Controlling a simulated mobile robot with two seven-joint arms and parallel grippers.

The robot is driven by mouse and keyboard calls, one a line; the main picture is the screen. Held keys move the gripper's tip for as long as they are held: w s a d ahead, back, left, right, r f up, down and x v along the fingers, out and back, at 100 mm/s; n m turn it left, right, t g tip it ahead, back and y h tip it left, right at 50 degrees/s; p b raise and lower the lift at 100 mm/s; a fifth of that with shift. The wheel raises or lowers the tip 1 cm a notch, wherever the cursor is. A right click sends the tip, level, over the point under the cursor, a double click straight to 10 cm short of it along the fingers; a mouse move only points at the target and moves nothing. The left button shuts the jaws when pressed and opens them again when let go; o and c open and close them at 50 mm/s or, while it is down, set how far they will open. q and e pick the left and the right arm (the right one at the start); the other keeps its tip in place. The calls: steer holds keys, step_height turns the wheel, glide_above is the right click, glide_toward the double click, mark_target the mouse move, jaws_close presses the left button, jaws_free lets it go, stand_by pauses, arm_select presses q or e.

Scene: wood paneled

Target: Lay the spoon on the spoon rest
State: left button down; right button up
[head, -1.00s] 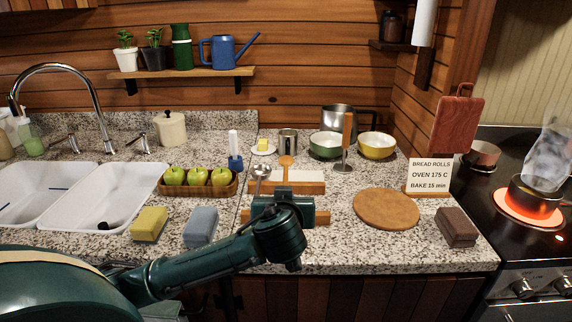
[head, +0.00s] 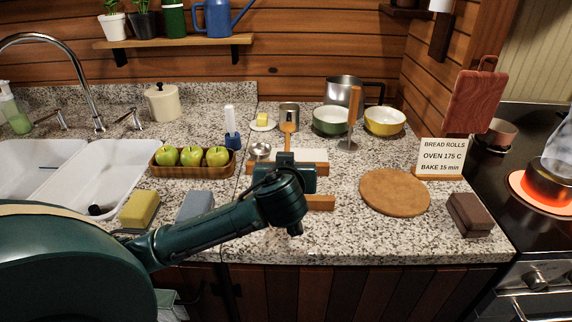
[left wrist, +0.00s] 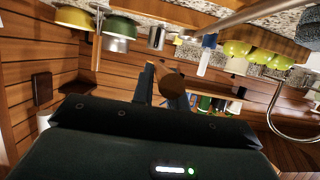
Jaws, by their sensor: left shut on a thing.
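My left gripper (head: 284,160) is shut on the wooden spoon (head: 288,128), whose rounded end points away from me toward the back wall. In the left wrist view a round brown end of the spoon (left wrist: 172,86) shows between the fingers. The spoon rest seems to be the wooden rack under the gripper, with a front bar (head: 320,202) and a back bar (head: 318,168). A metal ladle (head: 260,150) lies across it at the left. The gripper hides the rack's middle, and whether the spoon touches it I cannot tell. My right gripper is not in view.
A basket of green apples (head: 238,169) stands left of the rack, and a round wooden board (head: 394,191) lies right. A metal cup (head: 289,115), a green bowl (head: 331,121) and an upright tool with a wooden handle (head: 354,110) stand behind. A burner glows (head: 525,195) at far right.

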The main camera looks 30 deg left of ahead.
arm_select(q)
step_height(320, 180, down, 4)
steer(key=shift+r+b, duration=0.1)
steer(key=shift+b, duration=1.1)
step_height(320, 180, down, 2)
steer(key=shift+f+b, duration=0.25)
steer(key=shift+b, duration=0.55)
steer(key=shift+f+b, duration=0.4)
steer(key=shift+f, duration=0.3)
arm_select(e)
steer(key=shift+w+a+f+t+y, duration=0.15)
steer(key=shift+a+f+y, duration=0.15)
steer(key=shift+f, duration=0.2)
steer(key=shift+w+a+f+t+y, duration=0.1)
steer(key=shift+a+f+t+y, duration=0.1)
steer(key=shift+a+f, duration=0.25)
arm_select(q)
steer(key=shift+f, duration=0.3)
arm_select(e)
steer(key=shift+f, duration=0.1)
arm_select(q)
steer(key=c, duration=1.3)
jaws_free()
